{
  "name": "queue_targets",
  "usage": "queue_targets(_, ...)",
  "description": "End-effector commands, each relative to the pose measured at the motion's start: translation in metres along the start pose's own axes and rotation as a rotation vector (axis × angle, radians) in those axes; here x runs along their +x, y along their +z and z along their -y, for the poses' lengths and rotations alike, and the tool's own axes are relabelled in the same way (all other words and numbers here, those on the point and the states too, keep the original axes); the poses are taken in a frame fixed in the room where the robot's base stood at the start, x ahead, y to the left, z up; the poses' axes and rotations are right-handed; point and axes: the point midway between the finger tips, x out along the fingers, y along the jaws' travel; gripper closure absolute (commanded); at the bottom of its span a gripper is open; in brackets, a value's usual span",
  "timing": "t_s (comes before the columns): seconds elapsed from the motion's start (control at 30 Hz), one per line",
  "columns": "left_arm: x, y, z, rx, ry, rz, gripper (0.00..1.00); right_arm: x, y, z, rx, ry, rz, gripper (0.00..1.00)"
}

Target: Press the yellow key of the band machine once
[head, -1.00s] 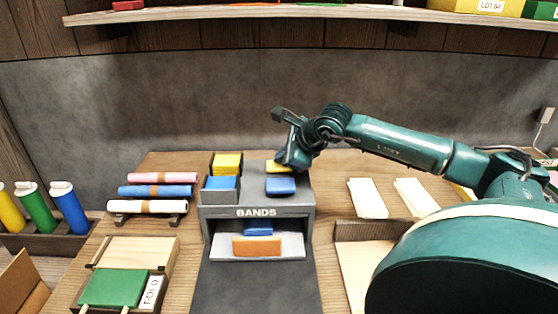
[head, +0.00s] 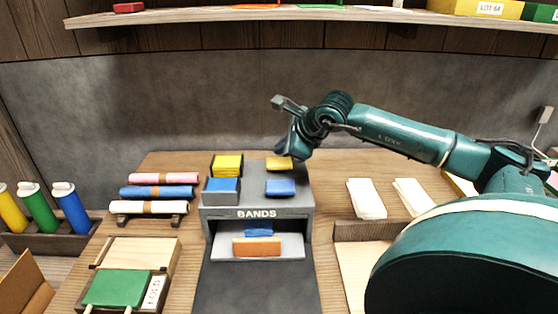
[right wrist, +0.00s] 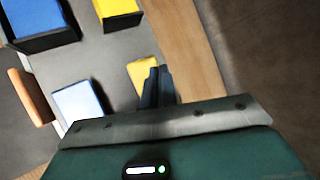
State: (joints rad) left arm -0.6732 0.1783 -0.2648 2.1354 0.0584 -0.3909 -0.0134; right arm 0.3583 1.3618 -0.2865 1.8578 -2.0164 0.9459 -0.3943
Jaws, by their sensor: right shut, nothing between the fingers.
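The grey band machine (head: 257,213), marked BANDS, stands mid-table. Its yellow key (head: 279,163) is at the back right of its top, behind the blue key (head: 280,187). In the right wrist view the yellow key (right wrist: 143,75) lies just left of the fingertips, and the blue key (right wrist: 78,103) is farther left. My right gripper (right wrist: 159,72) is shut and empty, pointing down; in the head view it (head: 290,156) is at the yellow key's right edge. I cannot tell whether it touches the key. My left gripper is not in view.
Yellow (head: 227,164) and blue (head: 221,188) stacks in dark holders stand left of the keys. A blue band (head: 258,230) and an orange band (head: 257,247) lie in the machine's front opening. Rolls (head: 160,192) lie to the left, white pads (head: 367,199) to the right. A shelf (head: 300,14) runs above.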

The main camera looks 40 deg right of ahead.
Motion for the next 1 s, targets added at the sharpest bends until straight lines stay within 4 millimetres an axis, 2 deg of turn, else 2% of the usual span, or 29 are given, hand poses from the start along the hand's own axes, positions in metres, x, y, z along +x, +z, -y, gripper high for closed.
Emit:
queue_targets(0.4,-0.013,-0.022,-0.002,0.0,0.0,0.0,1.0,-0.03,0.022,0.022,0.0,-0.001,0.001,1.0)
queue_targets(1.0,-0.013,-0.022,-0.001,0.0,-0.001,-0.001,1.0,-0.031,0.022,0.022,0.0,0.0,0.001,1.0)
